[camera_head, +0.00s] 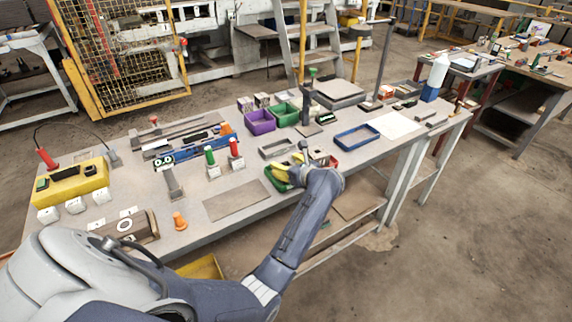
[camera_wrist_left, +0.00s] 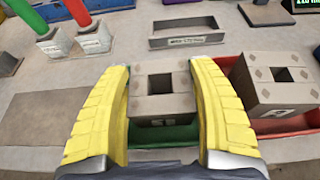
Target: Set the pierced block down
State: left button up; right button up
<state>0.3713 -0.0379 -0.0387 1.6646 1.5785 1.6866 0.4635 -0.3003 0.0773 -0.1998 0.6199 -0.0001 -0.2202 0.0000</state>
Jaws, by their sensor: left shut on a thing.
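My left gripper (camera_head: 283,170) is at the front edge of the workbench, over a green tray (camera_head: 272,184). In the left wrist view its two yellow fingers (camera_wrist_left: 163,100) are shut on the sides of a grey-brown pierced block (camera_wrist_left: 161,107), with a square hole facing the camera. The green tray (camera_wrist_left: 165,136) shows below the block between the fingers. I cannot tell whether the block touches the tray floor. A second pierced block (camera_wrist_left: 273,88) sits in a red tray (camera_wrist_left: 284,125) to the right. My right gripper is not in view.
An empty grey tray (camera_wrist_left: 187,36) lies just behind. Red and green handled tools in holders (camera_head: 223,157) stand to the left. A flat grey-brown plate (camera_head: 237,200) lies left of the gripper. A blue tray (camera_head: 357,136) is to the right.

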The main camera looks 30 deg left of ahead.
pick_arm(q)
jog(key=o, duration=1.4)
